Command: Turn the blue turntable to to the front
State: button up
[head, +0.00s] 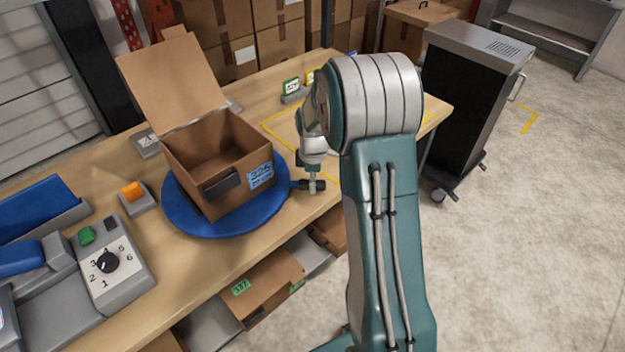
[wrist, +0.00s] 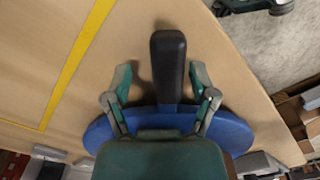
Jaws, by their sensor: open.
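The blue turntable (head: 188,218) lies on the wooden bench and carries an open cardboard box. Its handle, a black grip on a short blue stem, sticks out to the right in the head view. In the wrist view the black handle (wrist: 168,62) points away from the blue disc (wrist: 238,132). My gripper (wrist: 161,78) is open, with one finger on each side of the handle and a visible gap on both sides. In the head view my gripper (head: 314,180) is at the handle, at the right of the disc, and partly hides it.
The cardboard box (head: 228,158) has a raised flap and a blue label. A grey dial panel (head: 112,270) and an orange button (head: 133,191) are to the left. Yellow tape marks the bench at right. A dark cabinet (head: 470,95) stands beyond the bench end.

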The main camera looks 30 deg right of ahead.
notch_tip(320, 180, up, 12)
dwell(0.5)
jog(key=shift+f, duration=0.1)
jog(key=s+a+r+m+t, duration=0.2)
jog(key=s+a+r+m, duration=0.1)
jog(key=s+a+r, duration=0.3)
jog(key=s+a+r+m+t, duration=0.1)
jog(key=s+a+r+m, duration=0.1)
jog(key=s, duration=0.7)
jog(key=s+a+r+m+t, duration=0.2)
jog(key=s+a+m, duration=0.2)
jog(key=s+m, duration=0.3)
jog(key=s, duration=0.3)
jog(key=shift+s+a+r+t, duration=0.2)
jog(key=shift+a+r+t, duration=0.1)
jog(key=shift+a+r, duration=0.1)
